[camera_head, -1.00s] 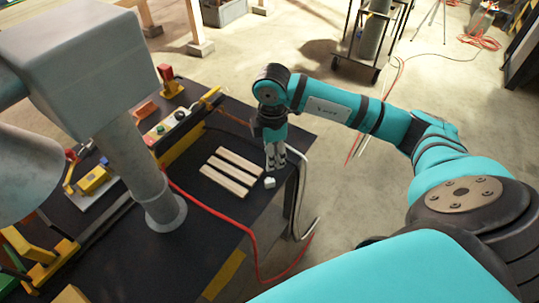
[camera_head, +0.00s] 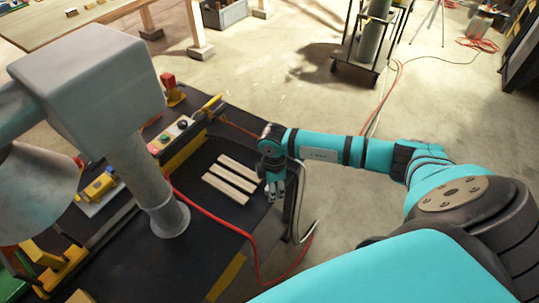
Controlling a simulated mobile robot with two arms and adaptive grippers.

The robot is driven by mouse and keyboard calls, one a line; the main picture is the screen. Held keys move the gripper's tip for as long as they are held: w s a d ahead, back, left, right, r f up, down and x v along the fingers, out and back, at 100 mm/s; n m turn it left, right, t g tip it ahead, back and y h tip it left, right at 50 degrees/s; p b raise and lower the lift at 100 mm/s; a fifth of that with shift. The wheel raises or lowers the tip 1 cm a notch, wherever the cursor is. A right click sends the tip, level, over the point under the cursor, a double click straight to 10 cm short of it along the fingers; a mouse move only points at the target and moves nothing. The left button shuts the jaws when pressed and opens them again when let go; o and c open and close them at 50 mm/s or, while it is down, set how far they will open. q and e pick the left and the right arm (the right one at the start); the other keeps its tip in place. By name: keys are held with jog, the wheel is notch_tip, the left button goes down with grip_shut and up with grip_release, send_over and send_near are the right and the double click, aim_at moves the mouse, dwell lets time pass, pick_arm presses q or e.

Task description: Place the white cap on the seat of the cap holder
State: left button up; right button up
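My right gripper (camera_head: 275,193) points down at the right edge of the dark table, close beside the wooden laths. Its fingers are small in the view, and I cannot tell whether they are open or shut. The white cap is not clearly visible now; the gripper's fingers cover the area where it lay. I cannot make out the cap holder or its seat for sure. My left gripper is not in view.
Three pale wooden laths (camera_head: 229,180) lie side by side on the dark table (camera_head: 212,222). A large grey machine (camera_head: 128,140) stands at the left. A red cable (camera_head: 215,212) crosses the table. A control box with buttons (camera_head: 172,135) sits behind.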

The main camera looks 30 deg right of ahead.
jog(key=shift+c, duration=0.4)
jog(key=c, duration=0.6)
jog(key=shift+c, duration=0.2)
jog(key=shift+r, duration=0.1)
jog(key=shift+r+b, duration=0.35)
jog(key=shift+r, duration=0.15)
notch_tip(320, 180, up, 2)
jog(key=shift+r+b, duration=0.15)
jog(key=shift+b, duration=0.5)
jog(key=s+a+r+b, duration=0.1)
jog(key=s+a+b, duration=0.3)
jog(key=s+a, duration=0.7)
jog(key=shift+s+a+r, duration=0.15)
jog(key=shift+a+r, duration=0.05)
jog(key=shift+r, duration=0.15)
